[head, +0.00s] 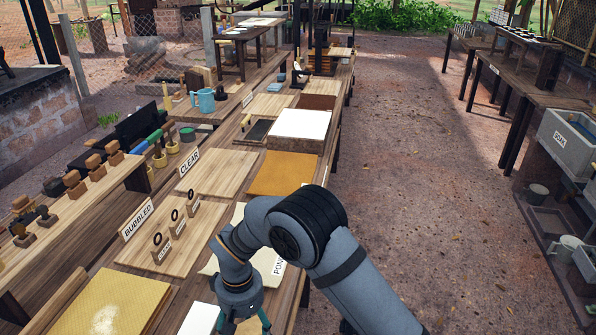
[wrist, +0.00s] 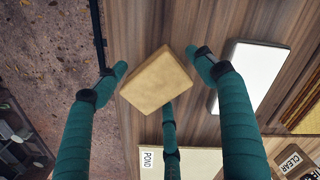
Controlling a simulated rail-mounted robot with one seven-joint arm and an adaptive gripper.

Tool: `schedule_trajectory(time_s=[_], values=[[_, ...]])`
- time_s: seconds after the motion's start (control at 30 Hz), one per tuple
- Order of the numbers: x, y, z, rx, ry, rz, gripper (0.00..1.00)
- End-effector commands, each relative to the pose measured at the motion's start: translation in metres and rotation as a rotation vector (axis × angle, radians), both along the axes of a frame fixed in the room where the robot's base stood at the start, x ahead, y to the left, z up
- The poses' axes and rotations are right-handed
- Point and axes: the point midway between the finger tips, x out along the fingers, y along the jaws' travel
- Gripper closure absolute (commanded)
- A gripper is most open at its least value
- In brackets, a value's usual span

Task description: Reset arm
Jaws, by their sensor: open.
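My gripper (head: 240,318) is at the bottom of the head view, over the near end of the long wooden table, its fingertips cut off by the frame. In the wrist view my gripper (wrist: 157,74) has three teal fingers spread open. A tan-gold block (wrist: 155,80) shows between the fingertips, tilted in the picture. I cannot tell whether it rests on the table or whether a finger touches it. My grey arm (head: 345,260) comes in from the bottom right of the head view.
A white slab (wrist: 252,78) lies right of the fingers in the wrist view. A cream board labelled POND (wrist: 188,164) lies below. On the table are a yellow sheet (head: 110,305), an orange sheet (head: 283,172) and a blue mug (head: 206,100). Open ground (head: 430,190) lies right.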

Motion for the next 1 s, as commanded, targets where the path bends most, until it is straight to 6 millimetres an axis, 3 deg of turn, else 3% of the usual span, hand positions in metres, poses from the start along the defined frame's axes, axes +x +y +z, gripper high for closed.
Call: schedule_trajectory(time_s=[0.03, 0.07, 0.2, 0.43, 0.8, 1.0], values=[[0.000, 0.000, -0.009, -0.001, 0.001, -0.002, 0.30], [0.001, 0.001, 0.003, 0.005, -0.004, -0.002, 0.30], [0.001, 0.001, 0.022, 0.004, -0.003, -0.003, 0.30], [0.000, 0.000, 0.037, 0.001, -0.001, 0.000, 0.30], [0.000, 0.000, 0.038, 0.000, 0.000, -0.001, 0.30], [0.000, -0.001, 0.021, -0.003, 0.003, -0.002, 0.30]])
